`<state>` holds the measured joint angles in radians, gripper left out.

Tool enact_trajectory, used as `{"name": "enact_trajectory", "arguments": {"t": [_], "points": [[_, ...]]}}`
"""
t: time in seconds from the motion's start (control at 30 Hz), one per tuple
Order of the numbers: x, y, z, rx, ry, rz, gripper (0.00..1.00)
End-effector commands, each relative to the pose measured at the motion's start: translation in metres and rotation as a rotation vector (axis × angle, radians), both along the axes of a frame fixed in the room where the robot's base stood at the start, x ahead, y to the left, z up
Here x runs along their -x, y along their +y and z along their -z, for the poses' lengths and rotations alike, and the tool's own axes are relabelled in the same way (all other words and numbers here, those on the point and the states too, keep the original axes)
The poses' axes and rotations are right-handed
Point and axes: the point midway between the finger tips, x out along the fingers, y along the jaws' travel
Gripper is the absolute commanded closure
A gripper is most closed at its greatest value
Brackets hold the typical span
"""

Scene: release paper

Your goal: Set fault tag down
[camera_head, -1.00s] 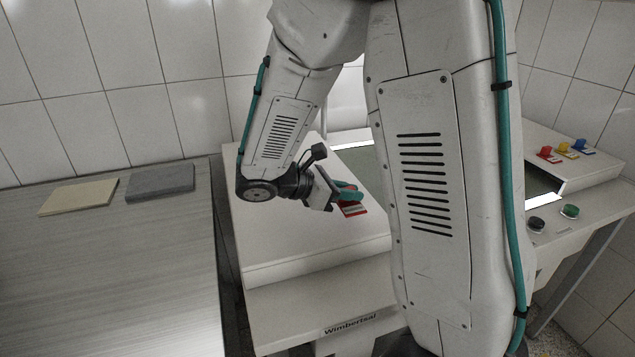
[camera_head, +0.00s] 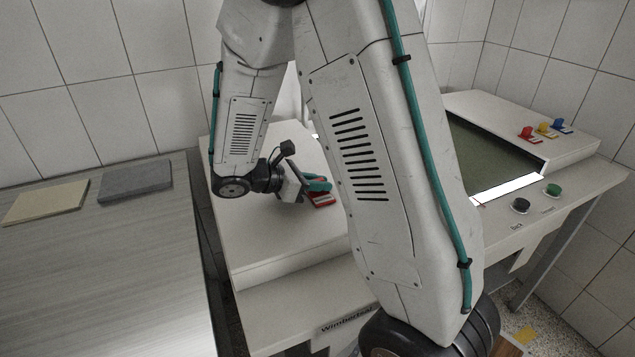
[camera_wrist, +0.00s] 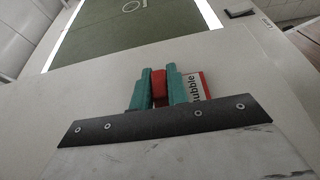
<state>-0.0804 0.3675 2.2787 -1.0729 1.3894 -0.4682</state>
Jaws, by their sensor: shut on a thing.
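The fault tag has a red upright grip and a flat red-and-white base. The grip (camera_wrist: 160,86) is clamped between two teal fingertips in the wrist view. The base (camera_wrist: 196,88), lettered "ubble" where it shows, sticks out to the right of the fingers. In the head view the tag (camera_head: 323,200) shows just below my gripper (camera_head: 318,184). My gripper is shut on it, over the left white top of the machine (camera_head: 265,225). I cannot tell whether the base touches that top.
A green screen (camera_head: 490,160) lies right of my arm. Red (camera_head: 529,134), yellow (camera_head: 546,129) and blue (camera_head: 561,126) tags stand beyond it. Black (camera_head: 520,205) and green (camera_head: 553,190) knobs sit on the front. A grey bench (camera_head: 100,260) holds beige (camera_head: 45,203) and grey (camera_head: 136,182) pads.

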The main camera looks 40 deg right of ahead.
Motion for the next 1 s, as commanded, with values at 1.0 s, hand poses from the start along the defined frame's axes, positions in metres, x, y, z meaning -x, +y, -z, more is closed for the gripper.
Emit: {"name": "enact_trajectory", "arguments": {"t": [1.0], "points": [[-0.023, 0.076, -0.032, -0.001, -0.002, -0.006, 0.62]]}}
